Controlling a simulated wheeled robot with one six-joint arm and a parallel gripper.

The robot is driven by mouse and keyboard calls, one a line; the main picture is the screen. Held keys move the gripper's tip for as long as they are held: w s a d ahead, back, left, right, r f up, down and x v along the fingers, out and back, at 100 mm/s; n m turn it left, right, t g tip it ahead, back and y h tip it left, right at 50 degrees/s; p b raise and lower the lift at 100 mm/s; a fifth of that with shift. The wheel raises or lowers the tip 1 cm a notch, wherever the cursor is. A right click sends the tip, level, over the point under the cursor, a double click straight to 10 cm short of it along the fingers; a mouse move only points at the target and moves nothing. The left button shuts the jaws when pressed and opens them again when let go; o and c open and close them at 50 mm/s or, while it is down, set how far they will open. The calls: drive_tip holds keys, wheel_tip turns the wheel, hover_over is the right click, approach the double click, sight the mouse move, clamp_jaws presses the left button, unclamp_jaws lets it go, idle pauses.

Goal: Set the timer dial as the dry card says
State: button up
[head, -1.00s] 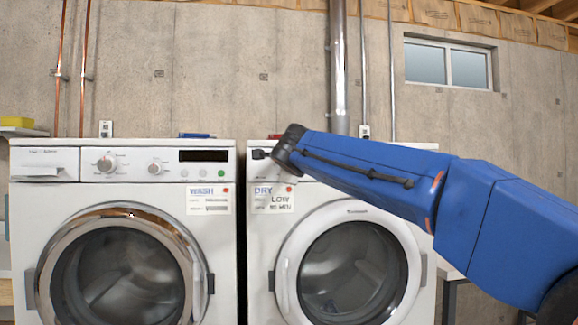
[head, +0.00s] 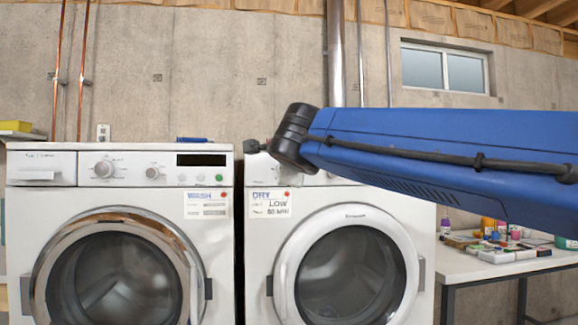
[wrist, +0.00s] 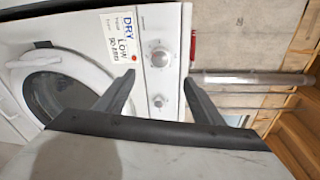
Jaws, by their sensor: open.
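The dry card (head: 270,203) is a white sheet on the dryer (head: 262,285), below its control strip. It reads DRY, LOW and a minutes figure too small to read surely; it also shows in the wrist view (wrist: 122,37). The wrist view shows two round knobs on the dryer panel, a larger one (wrist: 160,58) and a smaller one (wrist: 158,101); I cannot tell which is the timer dial. My gripper (wrist: 159,82) is open and empty, its fingers apart in front of the panel near both knobs. In the head view my arm hides the dryer panel.
The washer (head: 20,235) stands left of the dryer, with its own knobs and a WASH card (head: 206,204). A table (head: 470,265) with bottles and small items is at the right. A metal pipe (head: 336,55) runs up the concrete wall behind.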

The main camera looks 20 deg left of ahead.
drive_tip(key=shift+v, duration=1.25)
drive_tip(key=d+f+n+g+h, duration=0.1)
drive_tip(key=d+f+n+h, duration=0.1)
drive_tip(key=d+f, duration=0.85)
drive_tip(key=d+f+n+g+h, duration=0.25)
drive_tip(key=d+f, duration=0.25)
drive_tip(key=d, duration=1)
drive_tip(key=d+f+n+g+h, duration=0.1)
drive_tip(key=d+f+n+h, duration=0.15)
drive_tip(key=d+f, duration=0.8)
drive_tip(key=s+d+f+n+g+h, duration=0.1)
drive_tip(key=s+d+f+n+g, duration=0.25)
drive_tip(key=s+d+f, duration=1.05)
drive_tip(key=s+d+f+n+g, duration=0.2)
drive_tip(key=s+d+f+n, duration=0.2)
drive_tip(key=s+f, duration=0.7)
drive_tip(key=shift+d+f+y, duration=0.3)
drive_tip(key=shift+d+f, duration=0.1)
drive_tip(key=shift+f, duration=0.1)
